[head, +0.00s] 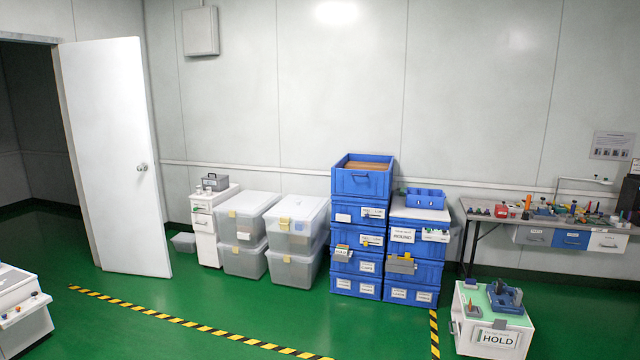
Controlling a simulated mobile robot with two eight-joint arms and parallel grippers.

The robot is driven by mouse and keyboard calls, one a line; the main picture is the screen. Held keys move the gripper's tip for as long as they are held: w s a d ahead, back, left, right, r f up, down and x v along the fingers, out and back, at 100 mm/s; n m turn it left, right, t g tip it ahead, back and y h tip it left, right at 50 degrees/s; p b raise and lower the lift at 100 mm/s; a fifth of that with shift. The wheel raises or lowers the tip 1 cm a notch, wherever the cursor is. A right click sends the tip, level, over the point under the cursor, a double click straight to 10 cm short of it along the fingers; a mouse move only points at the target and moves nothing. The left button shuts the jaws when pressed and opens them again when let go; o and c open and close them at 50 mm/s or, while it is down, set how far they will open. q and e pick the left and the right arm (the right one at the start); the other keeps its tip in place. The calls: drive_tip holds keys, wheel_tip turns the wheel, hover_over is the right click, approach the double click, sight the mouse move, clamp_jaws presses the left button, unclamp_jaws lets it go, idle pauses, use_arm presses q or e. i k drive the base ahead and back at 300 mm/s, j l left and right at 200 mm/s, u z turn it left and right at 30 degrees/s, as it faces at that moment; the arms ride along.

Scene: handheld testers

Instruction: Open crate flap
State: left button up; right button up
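Blue crates stand in two stacks against the back wall. The taller stack has an open-topped crate (362,186) on top with something brown inside. Labelled blue crates (357,268) sit below it. The shorter stack (427,272) stands to its right, with a "ROUND" sign, a white top and a small blue bin (425,198) on it. I cannot tell which crate has the flap, and no flap is clearly seen open. Small grey and coloured items sit at the stacks' fronts. Neither of my grippers is in view.
Translucent lidded bins (295,240) stand left of the stacks, beside a white drawer unit (207,225). A white "HOLD" cart (468,335) stands front right. A cluttered workbench (480,216) is at right. Striped tape (190,323) crosses the open green floor. A white door (112,150) stands open.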

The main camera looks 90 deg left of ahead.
sight(361, 182)
drive_tip(key=u, duration=2.95)
drive_tip(key=i+z, duration=0.1)
drive_tip(key=i, duration=2.3)
drive_tip(key=i+l+u, duration=0.15)
drive_tip(key=i, duration=0.35)
drive_tip(key=i+l+u, duration=0.2)
drive_tip(key=i, duration=0.35)
drive_tip(key=i+l+u, duration=0.15)
drive_tip(key=i, duration=0.35)
